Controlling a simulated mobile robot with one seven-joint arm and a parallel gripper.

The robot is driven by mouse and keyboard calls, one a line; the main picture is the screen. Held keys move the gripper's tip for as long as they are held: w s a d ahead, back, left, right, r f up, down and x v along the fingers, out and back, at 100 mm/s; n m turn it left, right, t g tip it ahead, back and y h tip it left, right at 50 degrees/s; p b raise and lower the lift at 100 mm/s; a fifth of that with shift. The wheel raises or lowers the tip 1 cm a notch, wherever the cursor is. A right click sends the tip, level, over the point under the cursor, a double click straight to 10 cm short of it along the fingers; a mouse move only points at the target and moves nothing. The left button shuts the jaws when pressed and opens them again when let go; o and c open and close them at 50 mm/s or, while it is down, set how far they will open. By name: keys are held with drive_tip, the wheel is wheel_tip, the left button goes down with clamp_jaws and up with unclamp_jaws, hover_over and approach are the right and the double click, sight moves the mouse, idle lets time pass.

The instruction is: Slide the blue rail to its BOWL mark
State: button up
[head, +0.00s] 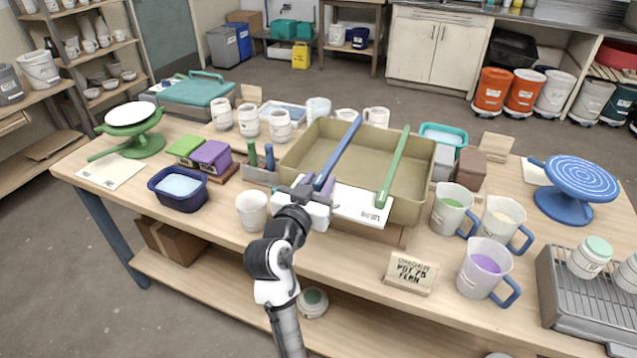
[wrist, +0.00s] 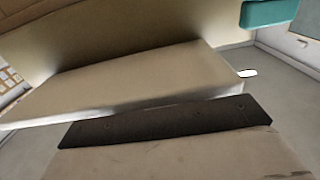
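The blue rail (head: 342,147) lies across the beige tub (head: 425,185), running from its back rim to its front rim. My gripper (head: 318,184) is at the rail's near end, over the front rim. Its two purple fingertips show on either side of the rail end. Whether they press on it, I cannot tell. A white label strip (head: 363,206) is on the tub's front, partly covered by my wrist. Some lettering shows near its right end, but I cannot make out a BOWL mark. The wrist view shows beige surfaces and a dark strip, with no fingertips.
A green rail (head: 394,165) lies across the tub to the right of the blue one. A white cup (head: 252,210) stands left of my arm. Pitchers (head: 452,208) and a sign (head: 410,272) stand at the right. A bare strip of table (head: 350,258) lies in front of the tub.

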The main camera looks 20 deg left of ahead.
drive_tip(key=shift+o, duration=0.4)
drive_tip(key=s+p, duration=0.1)
drive_tip(key=s, duration=1.2)
drive_tip(key=shift+s+a, duration=0.25)
drive_tip(key=shift+s, duration=0.15)
